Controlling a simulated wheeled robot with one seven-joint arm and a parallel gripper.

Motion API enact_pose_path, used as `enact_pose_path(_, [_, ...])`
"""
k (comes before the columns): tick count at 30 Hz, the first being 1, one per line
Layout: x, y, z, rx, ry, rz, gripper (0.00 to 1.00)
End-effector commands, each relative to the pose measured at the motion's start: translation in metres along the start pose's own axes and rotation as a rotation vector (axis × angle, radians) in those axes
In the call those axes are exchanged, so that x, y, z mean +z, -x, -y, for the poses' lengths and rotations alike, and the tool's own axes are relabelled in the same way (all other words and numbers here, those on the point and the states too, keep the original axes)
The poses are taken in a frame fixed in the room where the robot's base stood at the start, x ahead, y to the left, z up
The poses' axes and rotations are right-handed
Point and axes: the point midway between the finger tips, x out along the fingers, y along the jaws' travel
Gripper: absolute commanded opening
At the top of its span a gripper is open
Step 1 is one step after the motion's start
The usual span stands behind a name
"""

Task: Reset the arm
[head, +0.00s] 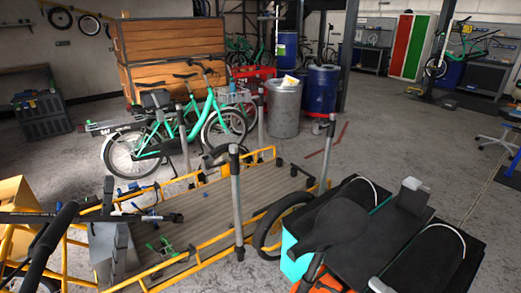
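No part of my arm or gripper can be made out for certain in the head view. The nearest thing is a dark cargo bike (345,225) at the lower right, with a black saddle, black pads and a turquoise side panel. A long yellow-framed cargo bike (205,255) with a grey slatted deck lies across the lower middle.
Grey upright posts (236,190) rise around the slatted deck. Green bikes (185,130) stand behind it, beside a large wooden crate (170,50). A grey bin (285,110) and a blue drum (320,92) stand beyond. Open concrete floor (410,140) lies to the right.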

Motion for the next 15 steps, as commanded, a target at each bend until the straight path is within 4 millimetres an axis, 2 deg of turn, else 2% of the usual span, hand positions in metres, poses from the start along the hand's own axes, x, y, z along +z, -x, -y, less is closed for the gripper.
enact_pose_path(8, [-0.037, 0.005, -0.005, 0.074, 0.119, -0.167, 0.58])
enact_pose_path(15, [-0.051, 0.030, -0.029, 0.217, 0.281, -0.355, 0.58])
